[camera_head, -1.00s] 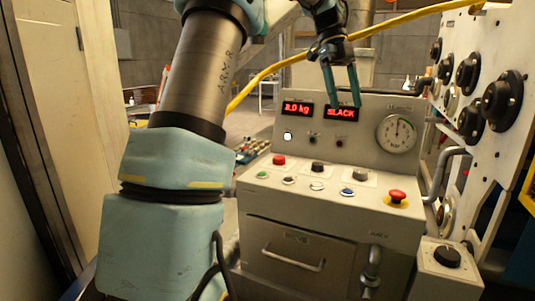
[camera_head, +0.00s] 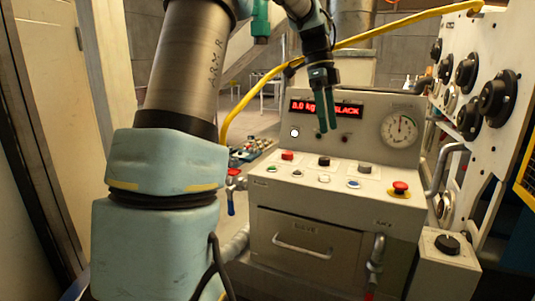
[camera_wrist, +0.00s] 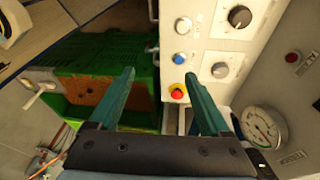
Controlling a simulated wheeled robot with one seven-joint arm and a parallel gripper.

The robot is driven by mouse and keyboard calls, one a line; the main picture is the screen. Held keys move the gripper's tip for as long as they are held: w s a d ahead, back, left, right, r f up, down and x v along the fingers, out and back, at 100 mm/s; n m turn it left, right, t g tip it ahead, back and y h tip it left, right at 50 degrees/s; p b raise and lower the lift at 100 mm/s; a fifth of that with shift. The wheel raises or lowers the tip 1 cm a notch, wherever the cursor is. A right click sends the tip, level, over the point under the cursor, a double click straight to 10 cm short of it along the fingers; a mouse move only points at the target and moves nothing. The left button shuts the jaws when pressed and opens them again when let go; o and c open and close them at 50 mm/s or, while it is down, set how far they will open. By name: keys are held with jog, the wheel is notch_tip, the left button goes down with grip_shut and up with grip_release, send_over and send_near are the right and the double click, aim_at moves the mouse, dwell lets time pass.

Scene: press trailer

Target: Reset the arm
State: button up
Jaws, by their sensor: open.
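My gripper (camera_head: 328,112) hangs in front of the upright back panel of a grey control console (camera_head: 345,220), with its teal fingers pointing down. In the head view the fingers cover part of the red displays (camera_head: 326,108), which read "8.0 kg" and "SLACK". The gripper is above the button deck and apart from it. In the wrist view the two fingers (camera_wrist: 160,95) stand wide apart with nothing between them but the far view of a red button on a yellow base (camera_wrist: 178,93). The gripper is empty.
The deck carries several buttons, with a red mushroom button (camera_head: 400,187) at its right. A round gauge (camera_head: 399,131) sits on the back panel. A white panel with black knobs (camera_head: 497,97) stands close on the right. A yellow hose (camera_head: 410,19) crosses behind my gripper.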

jog(key=s+a+f+n+t+y, duration=0.1)
jog(key=s+a+f+n+t, duration=0.1)
jog(key=s+a+f+n, duration=0.35)
jog(key=s+a+f+n+t, duration=0.1)
jog(key=s+a+f+n, duration=0.2)
jog(key=a+f+n, duration=0.55)
jog(key=s+a+f+n+t+y, duration=0.15)
jog(key=s+a+f+n, duration=0.25)
jog(key=a+n, duration=0.45)
notch_tip(320, 180, down, 10)
jog(key=s+d+b, duration=0.1)
jog(key=b, duration=0.8)
jog(key=shift+s+h, duration=0.35)
jog(key=shift+n+g, duration=0.25)
